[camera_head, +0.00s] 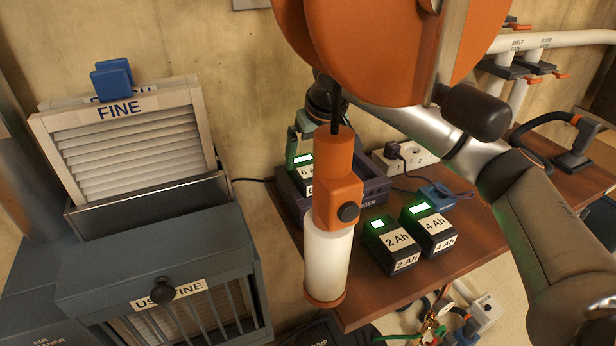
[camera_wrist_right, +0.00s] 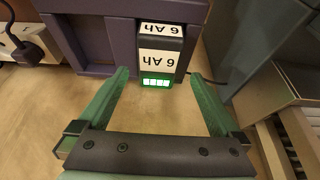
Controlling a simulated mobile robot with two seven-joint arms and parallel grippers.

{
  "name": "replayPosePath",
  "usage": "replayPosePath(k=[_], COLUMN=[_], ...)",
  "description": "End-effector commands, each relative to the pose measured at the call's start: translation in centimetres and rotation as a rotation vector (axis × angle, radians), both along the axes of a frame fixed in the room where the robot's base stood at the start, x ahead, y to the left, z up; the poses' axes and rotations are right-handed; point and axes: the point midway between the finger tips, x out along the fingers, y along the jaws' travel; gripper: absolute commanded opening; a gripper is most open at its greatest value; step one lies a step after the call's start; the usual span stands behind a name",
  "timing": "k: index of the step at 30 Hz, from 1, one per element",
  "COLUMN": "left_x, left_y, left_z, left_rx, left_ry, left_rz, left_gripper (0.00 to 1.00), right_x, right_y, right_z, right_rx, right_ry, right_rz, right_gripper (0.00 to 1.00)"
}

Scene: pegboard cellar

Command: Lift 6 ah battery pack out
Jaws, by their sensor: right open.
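The 6 Ah battery pack (camera_head: 304,172) is black with white labels and a lit green display. It sits in the dark purple charger (camera_head: 376,190), partly hidden behind a hanging lamp. In the right wrist view the pack (camera_wrist_right: 160,58) is upside down at the top centre, against the charger (camera_wrist_right: 90,28). In the wrist view the green fingers of this gripper (camera_wrist_right: 159,76) are open, one to each side of the pack, with gaps. My left gripper is not in view.
The orange and white lamp (camera_head: 328,258) hangs from an orange reel (camera_head: 350,50) before the charger. The 2 Ah pack (camera_head: 392,243) and 4 Ah pack (camera_head: 428,229) stand on the wooden shelf (camera_head: 375,301). A grey filter cabinet (camera_head: 160,260) stands at left. A socket strip (camera_head: 416,155) is behind.

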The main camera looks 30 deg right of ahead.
Motion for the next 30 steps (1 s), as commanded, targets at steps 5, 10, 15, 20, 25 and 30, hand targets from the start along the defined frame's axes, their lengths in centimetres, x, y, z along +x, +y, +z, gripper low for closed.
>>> replayPosePath(k=[5, 10, 15, 20, 25, 30], left_x=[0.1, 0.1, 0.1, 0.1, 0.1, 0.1], left_y=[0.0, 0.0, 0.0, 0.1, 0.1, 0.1], left_z=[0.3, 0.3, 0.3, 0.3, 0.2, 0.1], left_rx=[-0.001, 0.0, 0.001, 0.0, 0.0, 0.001], left_ry=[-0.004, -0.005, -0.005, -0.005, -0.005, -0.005], left_rz=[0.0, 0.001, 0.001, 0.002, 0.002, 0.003], left_gripper=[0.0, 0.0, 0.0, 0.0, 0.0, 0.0], right_x=[1.2, 1.7, 1.8, 1.8, 1.7, 1.7], right_y=[-0.3, -0.4, -0.4, -0.4, -0.4, -0.4], right_z=[-2.7, -3.8, -3.9, -3.9, -4.0, -4.3], right_rx=[0.001, 0.0, 0.0, 0.0, 0.0, 0.0], right_ry=[0.005, 0.002, 0.001, 0.001, 0.001, 0.002], right_rz=[0.0, 0.0, 0.0, 0.0, 0.0, 0.0], right_gripper=[1.0, 1.0, 1.0, 1.0, 1.0, 1.0])
